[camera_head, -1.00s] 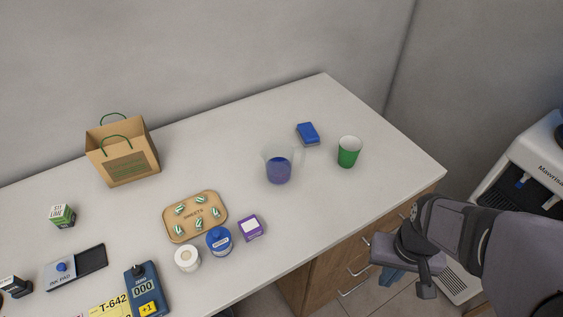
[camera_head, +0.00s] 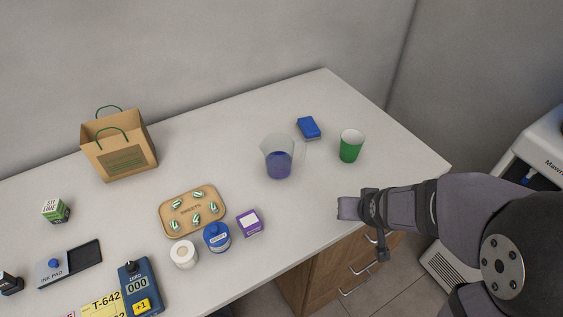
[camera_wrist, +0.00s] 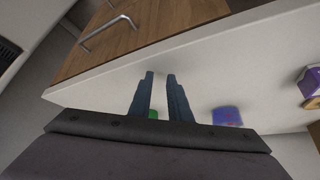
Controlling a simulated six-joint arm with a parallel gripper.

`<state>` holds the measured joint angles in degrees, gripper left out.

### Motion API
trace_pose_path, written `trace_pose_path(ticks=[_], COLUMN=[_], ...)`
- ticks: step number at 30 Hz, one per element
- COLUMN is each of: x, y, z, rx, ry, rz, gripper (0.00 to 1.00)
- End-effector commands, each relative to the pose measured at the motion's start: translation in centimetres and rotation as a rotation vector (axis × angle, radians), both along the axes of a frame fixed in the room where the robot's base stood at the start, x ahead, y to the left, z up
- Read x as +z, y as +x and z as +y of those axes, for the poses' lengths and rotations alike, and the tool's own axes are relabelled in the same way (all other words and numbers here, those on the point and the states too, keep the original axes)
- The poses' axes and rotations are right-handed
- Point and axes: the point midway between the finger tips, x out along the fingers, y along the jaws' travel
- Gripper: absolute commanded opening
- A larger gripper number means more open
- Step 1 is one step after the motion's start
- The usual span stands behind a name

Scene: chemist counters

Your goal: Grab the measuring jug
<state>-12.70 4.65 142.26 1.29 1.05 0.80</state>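The measuring jug (camera_head: 279,163) is clear and stands upright on the counter with blue-purple liquid in its lower part. In the wrist view a blue-purple patch (camera_wrist: 228,117), which looks like the jug's liquid, shows to the right of the fingers, partly hidden by my gripper's body. My gripper (camera_head: 350,208) is by the counter's front edge, to the right of and nearer than the jug, apart from it. In the wrist view the two dark fingers of my gripper (camera_wrist: 161,78) stand apart with nothing between their tips.
A green cup (camera_head: 350,147) and a blue box (camera_head: 309,128) stand right of the jug. A purple box (camera_head: 250,222), a blue bottle (camera_head: 216,237), a white tub (camera_head: 183,254) and a sweets tray (camera_head: 193,190) are left. The counter between jug and front edge is clear.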

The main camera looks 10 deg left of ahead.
Motion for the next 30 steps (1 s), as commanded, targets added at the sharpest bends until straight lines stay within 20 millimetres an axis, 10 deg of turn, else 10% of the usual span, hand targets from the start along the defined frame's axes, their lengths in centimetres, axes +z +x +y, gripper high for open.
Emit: trace_pose_path(ticks=[13,30], x=[2.0,2.8], y=[8.1,9.9], z=[12.0,14.3], rx=[0.167,0.187], ry=[0.175,0.211], rz=[-0.503,-0.584], gripper=[0.17,0.17])
